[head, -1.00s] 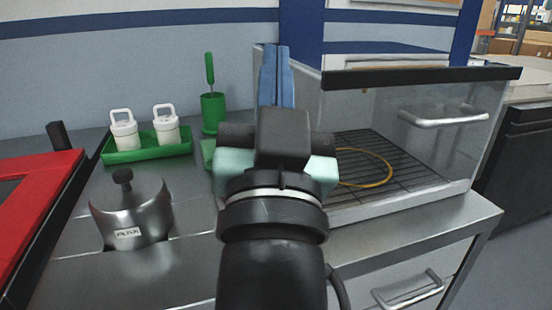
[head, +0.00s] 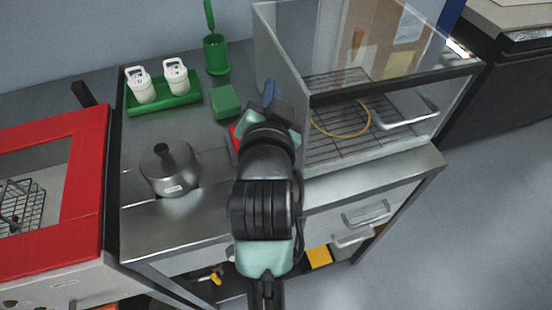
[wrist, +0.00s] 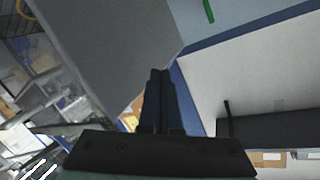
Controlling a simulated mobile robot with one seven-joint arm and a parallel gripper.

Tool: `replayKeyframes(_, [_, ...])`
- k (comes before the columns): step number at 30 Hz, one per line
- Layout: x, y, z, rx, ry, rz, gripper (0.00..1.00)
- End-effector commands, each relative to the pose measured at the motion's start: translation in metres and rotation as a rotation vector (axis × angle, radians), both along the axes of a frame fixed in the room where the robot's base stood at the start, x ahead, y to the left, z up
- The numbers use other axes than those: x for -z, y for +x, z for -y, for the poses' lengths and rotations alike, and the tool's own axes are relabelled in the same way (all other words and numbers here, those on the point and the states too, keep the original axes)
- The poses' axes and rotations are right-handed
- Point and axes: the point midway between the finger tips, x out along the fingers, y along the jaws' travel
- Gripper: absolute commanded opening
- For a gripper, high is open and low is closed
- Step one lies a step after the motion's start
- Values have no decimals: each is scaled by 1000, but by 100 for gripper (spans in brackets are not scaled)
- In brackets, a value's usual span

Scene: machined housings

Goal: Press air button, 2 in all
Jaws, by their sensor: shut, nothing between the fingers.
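My gripper (head: 270,92) is at the middle of the bench in the head view, beside the left wall of the clear-walled cabinet. Its blue fingers are together with nothing between them, and they also show side by side in the wrist view (wrist: 160,92). No part is clearly marked as the air button. A small red patch (head: 235,138) shows on the bench just left of my wrist, mostly hidden by it. A plain green block (head: 226,102) lies left of the gripper, apart from it.
A steel canister (head: 168,170) with a black knob stands front left. Behind it is a green tray (head: 163,106) with two white containers, beside a green holder (head: 216,56). The clear cabinet (head: 283,55) holds a rack and yellow ring. A red-framed machine (head: 85,190) stands left.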

Motion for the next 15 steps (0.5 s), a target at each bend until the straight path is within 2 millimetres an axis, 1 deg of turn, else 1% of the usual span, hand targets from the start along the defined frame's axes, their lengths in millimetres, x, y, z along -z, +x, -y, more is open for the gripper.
replayKeyframes(1, [-9,-1,-1,4,16,-39,0])
replayKeyframes(8, [4,-12,-1,36,94,-193,0])
replayKeyframes(15, [16,-33,0,86,169,-354,0])
